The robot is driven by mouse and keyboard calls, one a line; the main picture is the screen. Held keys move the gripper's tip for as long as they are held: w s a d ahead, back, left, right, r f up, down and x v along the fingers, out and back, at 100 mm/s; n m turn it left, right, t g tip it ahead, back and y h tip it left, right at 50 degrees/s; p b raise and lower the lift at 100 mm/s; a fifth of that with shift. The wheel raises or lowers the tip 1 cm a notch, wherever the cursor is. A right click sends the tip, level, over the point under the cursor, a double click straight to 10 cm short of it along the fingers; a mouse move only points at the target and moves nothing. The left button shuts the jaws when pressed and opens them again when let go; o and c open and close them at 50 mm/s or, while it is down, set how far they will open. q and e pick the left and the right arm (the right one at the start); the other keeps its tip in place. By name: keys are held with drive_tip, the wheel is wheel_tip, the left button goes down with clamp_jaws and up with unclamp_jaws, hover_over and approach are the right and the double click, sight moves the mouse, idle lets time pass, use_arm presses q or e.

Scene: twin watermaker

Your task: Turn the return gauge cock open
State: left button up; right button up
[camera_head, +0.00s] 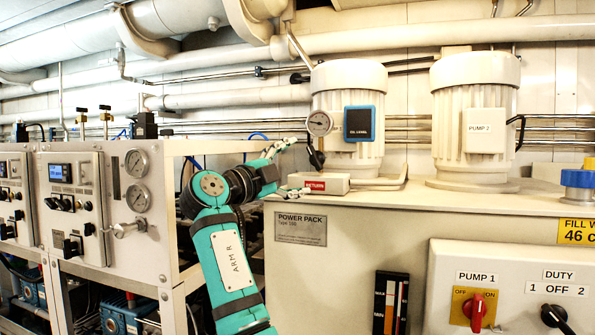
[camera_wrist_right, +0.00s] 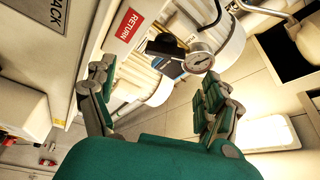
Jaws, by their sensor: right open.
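The return gauge (camera_head: 320,123) is a small round white dial above the block with the red RETURN label (camera_head: 318,183), on top of the power pack. The cock's black lever (camera_head: 316,157) hangs below the dial, pointing down. My right gripper (camera_head: 298,167) is open, its fingers spread to the left of the lever, apparently without touching it. In the right wrist view the gauge (camera_wrist_right: 200,57), black lever (camera_wrist_right: 163,44) and RETURN label (camera_wrist_right: 129,24) lie ahead, beyond the open fingers of the right gripper (camera_wrist_right: 160,72). My left gripper is out of view.
Two cream pump motors, one marked PUMP 2 (camera_head: 486,132), stand behind and right of the gauge. The instrument rack (camera_head: 105,208) stands left of my right arm. The tank top (camera_head: 400,196) bounds the space below.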

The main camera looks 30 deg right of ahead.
drive_tip(key=b+v, duration=0.3)
drive_tip(key=v, duration=0.7)
drive_tip(key=shift+s+f, duration=0.3)
drive_tip(key=shift+f, duration=0.1)
idle(0.6)
drive_tip(key=v, duration=0.8)
drive_tip(key=shift+a, duration=0.1)
drive_tip(key=shift+c, duration=0.3)
